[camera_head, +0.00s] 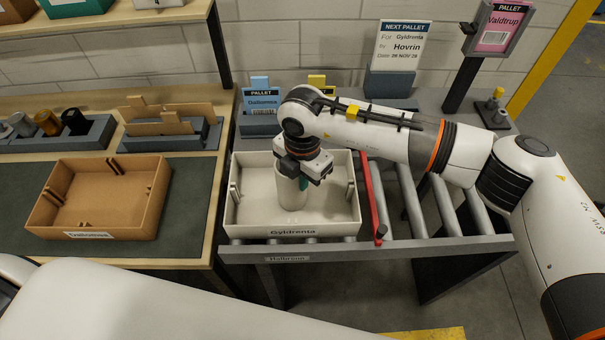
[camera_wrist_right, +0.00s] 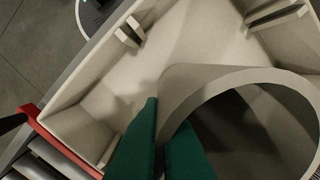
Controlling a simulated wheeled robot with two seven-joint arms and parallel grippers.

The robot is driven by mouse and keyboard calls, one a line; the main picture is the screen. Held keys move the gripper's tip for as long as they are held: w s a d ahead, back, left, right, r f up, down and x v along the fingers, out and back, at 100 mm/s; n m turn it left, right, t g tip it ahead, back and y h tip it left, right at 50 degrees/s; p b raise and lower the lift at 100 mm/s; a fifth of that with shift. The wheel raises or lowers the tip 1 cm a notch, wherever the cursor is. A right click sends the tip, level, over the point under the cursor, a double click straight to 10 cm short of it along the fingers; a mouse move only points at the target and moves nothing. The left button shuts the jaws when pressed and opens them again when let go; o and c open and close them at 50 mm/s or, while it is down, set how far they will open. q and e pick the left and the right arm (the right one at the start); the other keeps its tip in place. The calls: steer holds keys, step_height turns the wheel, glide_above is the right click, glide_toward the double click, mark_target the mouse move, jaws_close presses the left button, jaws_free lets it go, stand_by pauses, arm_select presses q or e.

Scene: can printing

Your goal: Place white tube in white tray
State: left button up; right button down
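The tray (camera_wrist_right: 95,75) shows around the tube there. My left gripper is not in view.
The tray sits on a roller conveyor (camera_head: 447,208), with a red bar (camera_head: 373,195) along its right side. A brown tray (camera_head: 99,198) lies on the left table, with grey holders (camera_head: 171,135) behind it. Pallet signs (camera_head: 400,46) stand at the back.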

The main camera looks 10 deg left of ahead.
steer(key=shift+f, duration=0.15)
steer(key=c, duration=1.6)
jaws_free()
steer(key=shift+c, duration=0.2)
step_height(320, 180, up, 11)
steer(key=b, duration=0.3)
steer(key=shift+r, duration=0.7)
